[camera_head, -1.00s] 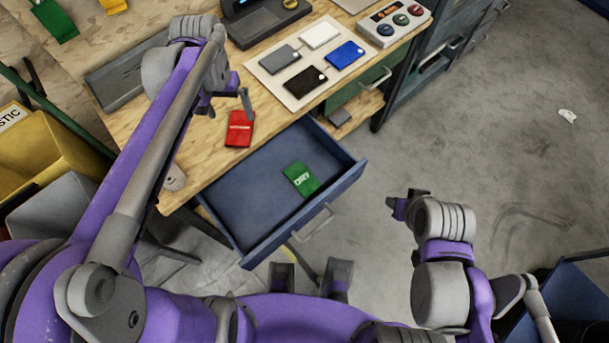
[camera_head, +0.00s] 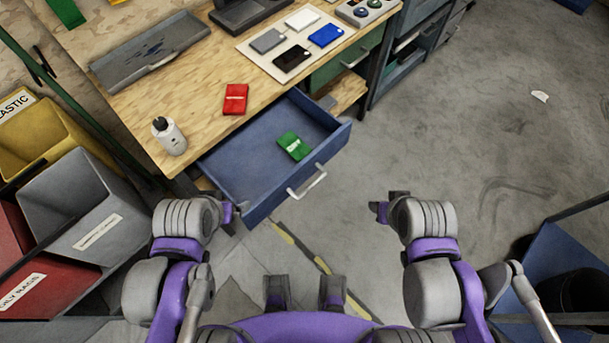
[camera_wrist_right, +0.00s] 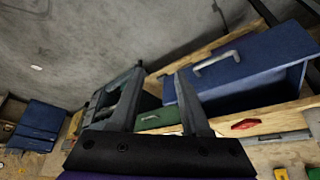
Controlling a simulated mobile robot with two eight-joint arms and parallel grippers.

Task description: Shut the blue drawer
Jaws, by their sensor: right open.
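The blue drawer (camera_head: 240,165) stands pulled out from under the wooden workbench, with a green packet (camera_head: 294,146) lying inside. Its silver handle (camera_head: 307,184) is on the front panel. The drawer also shows in the right wrist view (camera_wrist_right: 255,72), to the right of the fingers. My left gripper (camera_head: 232,212) is beside the drawer's near left corner, empty as far as I can see; its jaws are too small to read and whether it touches is unclear. My right gripper (camera_head: 380,209) is open, apart from the drawer to its right; its spread fingers show in the right wrist view (camera_wrist_right: 158,105).
On the workbench (camera_head: 190,95) are a red packet (camera_head: 236,99), a white bottle (camera_head: 169,136), a grey tray (camera_head: 150,50) and a board of coloured cards (camera_head: 262,58). Bins (camera_head: 85,215) stand at left. A blue container (camera_head: 577,265) is at right. The floor between is clear.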

